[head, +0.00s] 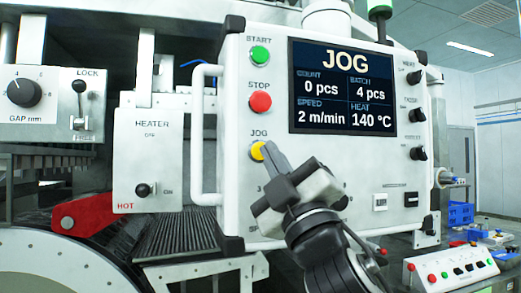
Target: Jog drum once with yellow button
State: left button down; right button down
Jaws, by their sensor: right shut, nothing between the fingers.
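The yellow JOG button (257,151) is on the left side of the white control panel (225,130), below the red STOP button (260,102) and the green START button (260,55). My right gripper (268,150) is shut and empty, and its fingertips are at the yellow button, covering its lower right part. They appear to touch it. The screen (342,88) reads JOG, with count 0 pcs, batch 4 pcs, speed 2 m/min and heat 140 °C. The drum (60,270) seems to be the pale curved part at lower left. My left gripper is out of view.
A white handle (197,135) stands out along the panel's left edge. Left of it are a heater box (147,160) with a switch, a LOCK lever (79,100) and a gap knob (24,92). More knobs (417,115) line the panel's right side. A small button box (455,268) sits at lower right.

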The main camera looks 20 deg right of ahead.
jog(key=s, duration=0.3)
jog(key=shift+s, duration=0.25)
dwell(0.6)
